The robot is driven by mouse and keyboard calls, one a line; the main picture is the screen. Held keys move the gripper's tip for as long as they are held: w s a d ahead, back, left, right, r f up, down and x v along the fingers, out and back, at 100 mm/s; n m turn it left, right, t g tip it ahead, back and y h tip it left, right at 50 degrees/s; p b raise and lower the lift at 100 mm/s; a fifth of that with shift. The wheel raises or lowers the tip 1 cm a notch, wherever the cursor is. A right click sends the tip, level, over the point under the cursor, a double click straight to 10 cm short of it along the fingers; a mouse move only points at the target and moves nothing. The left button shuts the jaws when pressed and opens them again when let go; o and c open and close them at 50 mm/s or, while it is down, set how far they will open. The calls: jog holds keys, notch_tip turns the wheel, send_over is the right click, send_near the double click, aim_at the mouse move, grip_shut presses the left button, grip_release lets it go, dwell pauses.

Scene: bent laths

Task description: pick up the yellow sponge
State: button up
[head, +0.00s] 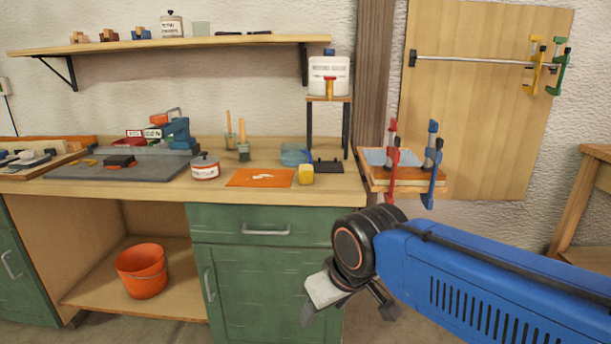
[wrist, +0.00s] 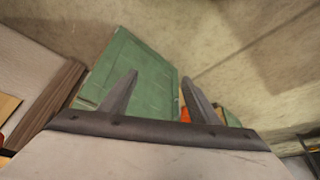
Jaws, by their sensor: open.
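The yellow sponge (head: 306,174) is a small block on the workbench top, near its front edge, just right of an orange mat (head: 260,177). My gripper (head: 345,312) hangs in front of the green cabinet, below the benchtop and well short of the sponge. In the wrist view my gripper (wrist: 155,92) shows two fingers spread apart with nothing between them. The wrist view looks toward the green cabinet (wrist: 135,75) and the floor; the sponge is not in it.
Red and blue clamps (head: 392,165) stick out at the bench's right end. An orange bucket (head: 142,270) sits on the lower shelf.

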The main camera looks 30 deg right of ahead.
jog(key=w+d+r+m+h, duration=0.15)
jog(key=w+d+r, duration=0.35)
jog(key=w+r, duration=0.5)
jog(key=w+d+r+m, duration=0.2)
jog(key=w+d+r, duration=0.3)
jog(key=w+r, duration=0.55)
jog(key=w+d+r+m+h, duration=0.1)
jog(key=w+d+r+m, duration=0.1)
jog(key=w+d+r, duration=0.55)
jog(key=g, duration=0.1)
send_near(306, 167)
jog(key=x, duration=0.5)
jog(key=shift+s+f, duration=0.3)
jog(key=shift+s, duration=0.05)
jog(key=shift+w+x, duration=0.15)
jog(key=shift+x, duration=1.15)
jog(key=shift+w+x, duration=0.1)
jog(key=shift+x, duration=1.2)
jog(key=shift+r, duration=0.1)
jog(key=shift+c, duration=0.2)
jog(key=c, duration=1.1)
jog(key=shift+c, duration=0.2)
